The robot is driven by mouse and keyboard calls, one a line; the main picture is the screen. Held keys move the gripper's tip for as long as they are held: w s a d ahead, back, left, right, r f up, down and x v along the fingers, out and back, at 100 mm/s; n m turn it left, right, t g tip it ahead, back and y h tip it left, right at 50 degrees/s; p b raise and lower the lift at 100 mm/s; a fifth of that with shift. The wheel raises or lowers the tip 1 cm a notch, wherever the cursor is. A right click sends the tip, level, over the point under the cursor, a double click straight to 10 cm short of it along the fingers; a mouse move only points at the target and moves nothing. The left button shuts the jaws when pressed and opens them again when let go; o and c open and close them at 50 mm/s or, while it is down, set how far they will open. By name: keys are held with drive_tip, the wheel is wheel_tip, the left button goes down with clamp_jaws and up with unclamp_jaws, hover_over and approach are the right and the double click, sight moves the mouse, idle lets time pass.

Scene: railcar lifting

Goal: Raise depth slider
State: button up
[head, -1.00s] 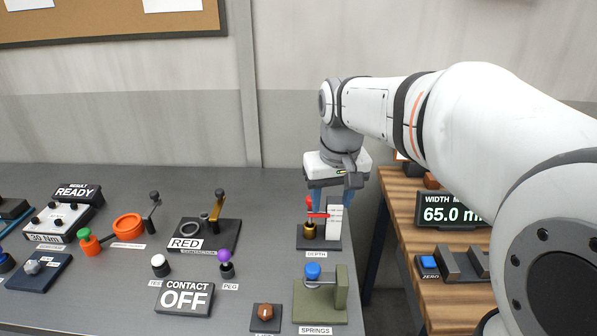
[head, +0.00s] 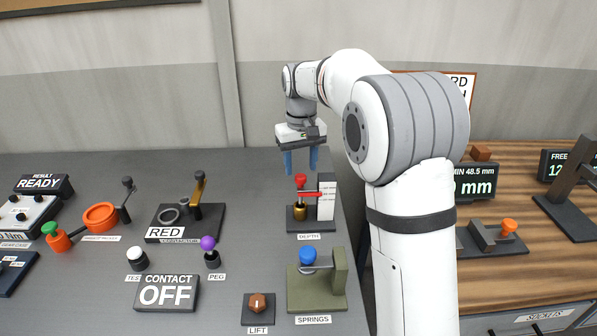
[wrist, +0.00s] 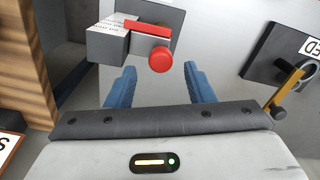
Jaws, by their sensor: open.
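The depth slider's red knob (head: 300,181) tops a small post on the depth gauge stand (head: 326,208), above a brass base (head: 299,212). A red pointer crosses to the white scale plate beside it. My gripper (head: 301,170) is open and empty, pointing down, with its blue fingers above the red knob in the head view. In the wrist view, the red knob (wrist: 160,61) lies beyond the fingertips and roughly between their lines, apart from both fingers. The gripper (wrist: 160,72) shows wide open there.
The springs fixture (head: 335,287) with a blue knob stands in front of the depth stand. The red contactor block (head: 190,222) is to the left. Wall lies behind, and a wooden bench (head: 530,250) is to the right. Bare bench top surrounds the stand's left side.

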sight(306, 191)
drive_tip(key=shift+f, duration=1.35)
drive_tip(key=shift+c, duration=0.6)
clamp_jaws()
